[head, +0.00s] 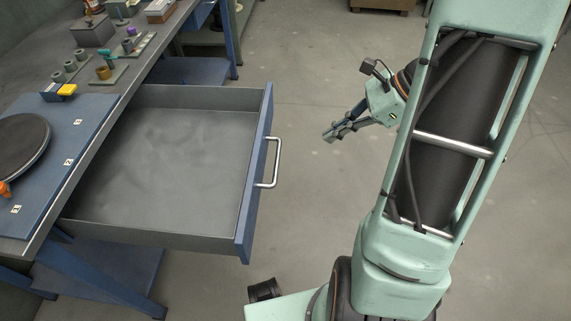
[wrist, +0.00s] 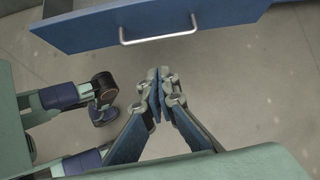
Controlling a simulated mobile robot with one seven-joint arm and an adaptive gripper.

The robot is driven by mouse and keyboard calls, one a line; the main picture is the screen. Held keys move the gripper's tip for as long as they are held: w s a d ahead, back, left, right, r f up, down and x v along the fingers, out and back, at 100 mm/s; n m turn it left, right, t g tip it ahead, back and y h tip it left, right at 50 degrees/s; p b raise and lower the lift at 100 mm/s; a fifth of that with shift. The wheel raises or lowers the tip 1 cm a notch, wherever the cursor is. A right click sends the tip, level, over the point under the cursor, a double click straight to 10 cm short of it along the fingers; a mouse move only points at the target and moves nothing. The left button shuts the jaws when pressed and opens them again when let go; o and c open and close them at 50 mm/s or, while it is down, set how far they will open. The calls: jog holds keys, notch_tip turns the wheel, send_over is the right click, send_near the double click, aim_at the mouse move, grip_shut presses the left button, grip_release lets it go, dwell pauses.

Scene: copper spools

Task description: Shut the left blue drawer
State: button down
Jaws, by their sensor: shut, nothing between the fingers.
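The blue drawer (head: 257,170) is pulled far out from under the workbench in the head view. Its grey inside looks empty. Its metal bar handle (head: 274,163) is on the front panel, facing my arm. My gripper (head: 328,138) is shut and empty, to the right of the handle and apart from it, over the floor. In the wrist view the drawer front (wrist: 90,32) and handle (wrist: 158,36) cross the top, and my shut fingertips (wrist: 158,72) are below the handle with a gap between.
The workbench top (head: 105,85) bears a blue board (head: 75,130) with a dark round disc, small grey and copper-coloured spools (head: 104,72) and boxes. Blue bench legs (head: 110,290) stand below the drawer. The floor between drawer and arm is clear.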

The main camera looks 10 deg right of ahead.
jog(key=w+a+f+m+b, duration=0.1)
jog(key=a+f+b, duration=0.2)
jog(key=a+f, duration=0.7)
jog(key=shift+w, duration=0.25)
jog(key=shift+a, duration=0.1)
jog(key=p, duration=0.8)
send_over(137, 168)
jog(key=shift+s+a+f, duration=0.1)
jog(key=shift+a, duration=0.05)
